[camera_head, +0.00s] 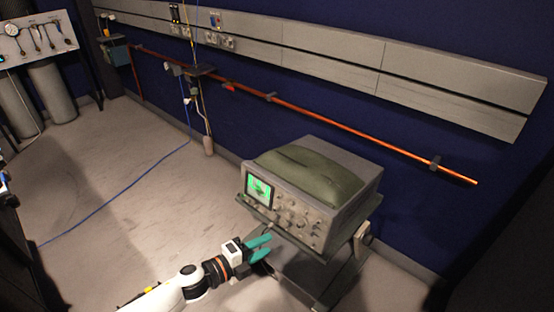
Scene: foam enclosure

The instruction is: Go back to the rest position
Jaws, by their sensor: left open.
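My left gripper (261,247) has teal fingers that stand apart with nothing visible between them. It is in front of the lower left of a grey oscilloscope (291,215) with a lit green screen. Whether the fingers touch the stand or are only in front of it, I cannot tell. My left arm reaches in from the bottom edge of the view. My right gripper is not in view.
The oscilloscope rests on a stand (318,275) with a green cushion (307,172) on top. A blue cable (110,202) crosses the open floor (150,225) at left. A copper pipe (330,120) runs along the blue wall.

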